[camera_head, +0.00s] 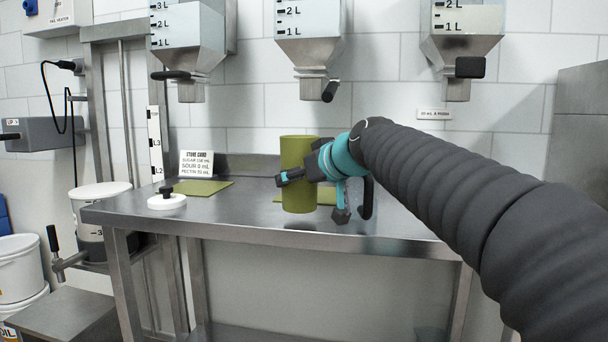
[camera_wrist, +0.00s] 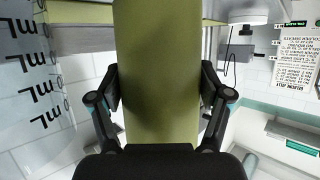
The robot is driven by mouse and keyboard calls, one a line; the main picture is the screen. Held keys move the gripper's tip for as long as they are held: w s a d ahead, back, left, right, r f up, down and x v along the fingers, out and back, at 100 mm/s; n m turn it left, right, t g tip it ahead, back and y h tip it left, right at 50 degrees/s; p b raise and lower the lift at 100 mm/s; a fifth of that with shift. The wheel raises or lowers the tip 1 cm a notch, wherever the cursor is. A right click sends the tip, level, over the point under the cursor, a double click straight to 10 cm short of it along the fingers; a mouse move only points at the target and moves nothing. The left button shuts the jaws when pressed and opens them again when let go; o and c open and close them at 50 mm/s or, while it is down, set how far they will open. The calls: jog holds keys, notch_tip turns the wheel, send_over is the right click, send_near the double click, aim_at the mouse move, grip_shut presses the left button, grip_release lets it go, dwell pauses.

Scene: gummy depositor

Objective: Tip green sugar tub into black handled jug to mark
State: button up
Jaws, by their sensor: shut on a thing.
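The green sugar tub (camera_head: 298,174) is upright over the steel bench; I cannot tell whether its base touches the bench. My gripper (camera_head: 305,174) is shut around its side, at about mid-height. In the wrist view the tub (camera_wrist: 158,75) fills the middle, with a finger of my gripper (camera_wrist: 158,95) on each side. A dark upright handle (camera_head: 367,198) shows just right of my gripper, perhaps the jug's; its body is not clear there. In the wrist view a clear surface with black mL marks (camera_wrist: 40,90) stands at the left, possibly the jug's wall.
The steel bench (camera_head: 240,217) has green mats (camera_head: 195,188), a white lidded disc with a black knob (camera_head: 167,200) and a recipe card (camera_head: 196,163). Three hoppers (camera_head: 308,45) hang above. A white bucket (camera_head: 100,192) stands at the left. The bench's front left is clear.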

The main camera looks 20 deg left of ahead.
jog(key=shift+w+d+r, duration=0.1)
jog(key=shift+w+d, duration=0.1)
jog(key=shift+w, duration=0.05)
jog(key=shift+s+a+r+m+y+b, duration=0.1)
jog(key=shift+s+a+m+y+b, duration=0.1)
jog(key=shift+m+y+b, duration=0.4)
jog(key=shift+d+r+m+b, duration=0.15)
jog(key=shift+m+b, duration=0.15)
jog(key=shift+b, duration=0.3)
jog(key=shift+r, duration=0.15)
jog(key=shift+w+d+r+m+y+b, duration=0.15)
jog(key=shift+m+y+b, duration=0.2)
jog(key=shift+b, duration=0.3)
jog(key=shift+s+d+m+y+b, duration=0.1)
jog(key=shift+m+y+b, duration=0.2)
jog(key=shift+b, duration=0.3)
jog(key=shift+w+d+m+y+b, duration=0.3)
jog(key=shift+m+y+b, duration=0.4)
jog(key=shift+b, duration=0.9)
jog(key=shift+d+m+b, duration=0.1)
jog(key=shift+m+b, duration=0.25)
jog(key=shift+b, duration=0.15)
